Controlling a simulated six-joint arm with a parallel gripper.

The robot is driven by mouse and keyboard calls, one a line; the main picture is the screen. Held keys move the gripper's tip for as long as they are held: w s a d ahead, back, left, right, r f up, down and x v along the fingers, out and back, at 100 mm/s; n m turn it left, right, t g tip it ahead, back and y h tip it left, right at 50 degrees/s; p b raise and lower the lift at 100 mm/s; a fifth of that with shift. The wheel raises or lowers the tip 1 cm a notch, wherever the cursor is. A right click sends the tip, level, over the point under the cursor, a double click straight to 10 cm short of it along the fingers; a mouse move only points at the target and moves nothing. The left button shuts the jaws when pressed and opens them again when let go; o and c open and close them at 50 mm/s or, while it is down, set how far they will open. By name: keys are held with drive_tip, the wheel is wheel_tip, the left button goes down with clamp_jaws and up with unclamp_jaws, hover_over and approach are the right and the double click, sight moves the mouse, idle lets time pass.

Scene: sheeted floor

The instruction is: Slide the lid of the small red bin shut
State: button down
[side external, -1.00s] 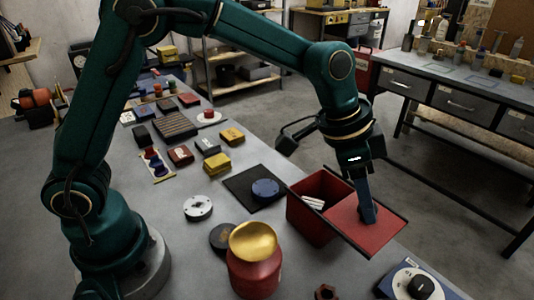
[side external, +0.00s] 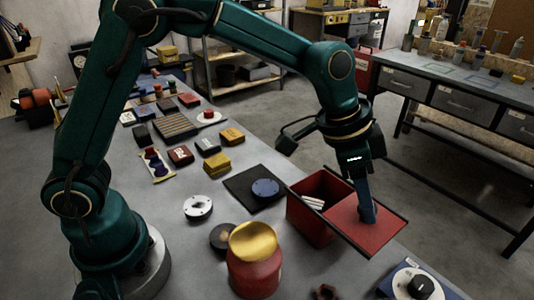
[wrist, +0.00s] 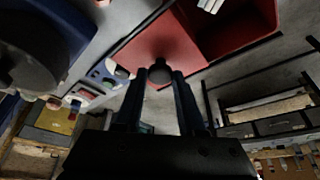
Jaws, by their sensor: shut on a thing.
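The small red bin (side external: 308,218) stands on the grey surface with white pieces visible inside its open part. Its red lid (side external: 352,224) lies slid out to the right, covering only part of the bin, between dark rails. My gripper (side external: 368,218) points down onto the lid and is shut on the lid's knob, which the fingers mostly hide in the side view. In the wrist view the dark round knob (wrist: 160,72) sits between my fingertips (wrist: 160,78), with the lid (wrist: 160,40) around it and the open bin (wrist: 235,25) beyond.
A red jar with a gold top (side external: 254,262) stands in front of the bin. A dark mat with a blue disc (side external: 265,188) lies to its left. A blue-and-white box with a black knob (side external: 420,286) is at the lower right. Several small boxes lie farther back.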

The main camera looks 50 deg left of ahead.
drive_tip(key=shift+a, duration=0.1)
drive_tip(key=a, duration=0.9)
drive_tip(key=shift+a, duration=0.15)
drive_tip(key=c, duration=0.5)
unclamp_jaws()
drive_tip(key=shift+v, duration=2.65)
